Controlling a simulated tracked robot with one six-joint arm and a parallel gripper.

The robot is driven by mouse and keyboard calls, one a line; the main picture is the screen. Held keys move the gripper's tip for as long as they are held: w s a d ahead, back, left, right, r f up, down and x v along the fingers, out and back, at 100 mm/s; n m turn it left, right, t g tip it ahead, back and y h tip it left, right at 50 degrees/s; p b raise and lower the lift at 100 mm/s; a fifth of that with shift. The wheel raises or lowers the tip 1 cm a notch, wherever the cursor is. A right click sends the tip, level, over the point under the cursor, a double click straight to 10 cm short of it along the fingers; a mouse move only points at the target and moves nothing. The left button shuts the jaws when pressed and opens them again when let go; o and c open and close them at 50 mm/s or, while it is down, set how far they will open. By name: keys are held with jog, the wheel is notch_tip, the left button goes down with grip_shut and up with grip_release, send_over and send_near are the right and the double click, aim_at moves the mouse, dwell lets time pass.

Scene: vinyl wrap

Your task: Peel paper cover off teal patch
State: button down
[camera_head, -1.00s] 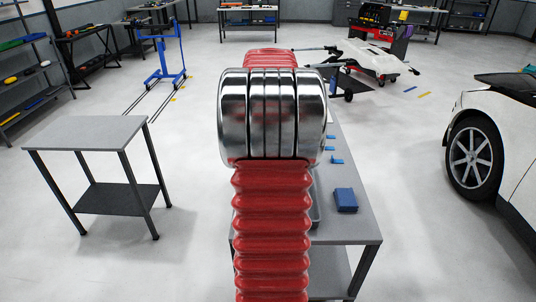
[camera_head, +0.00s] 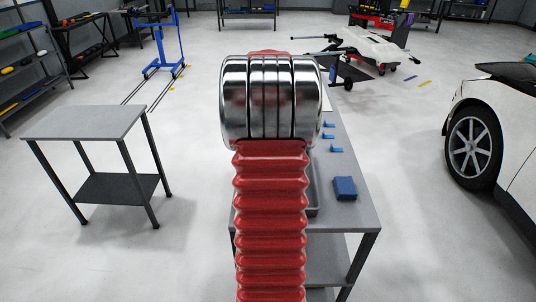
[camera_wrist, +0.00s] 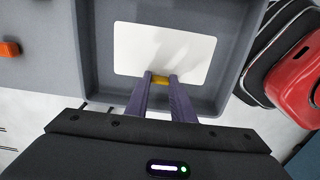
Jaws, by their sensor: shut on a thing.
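In the wrist view, the two purple fingers of my gripper (camera_wrist: 160,88) are shut on a small yellow piece (camera_wrist: 160,80). The yellow piece is at the near edge of a white sheet (camera_wrist: 135,45), over the grey tray (camera_wrist: 88,50). I cannot tell whether the sheet is lying flat or joined to the yellow piece. No teal surface shows. In the head view my arm hides the gripper and most of the tray, whose right edge (camera_head: 312,195) shows on the workbench (camera_head: 350,215).
A blue block (camera_head: 344,188) and several small blue clips (camera_head: 336,149) are on the bench, right of my arm. An orange item (camera_wrist: 10,48) is left of the tray. A side table (camera_head: 85,122) with a bare top stands left. A white car (camera_head: 485,130) is right.

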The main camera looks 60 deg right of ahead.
jog(key=shift+f, duration=1.6)
jog(key=c, duration=1.4)
grip_release()
jog(key=shift+c, duration=0.2)
jog(key=shift+r, duration=0.1)
jog(key=shift+r, duration=0.7)
notch_tip(320, 180, up, 12)
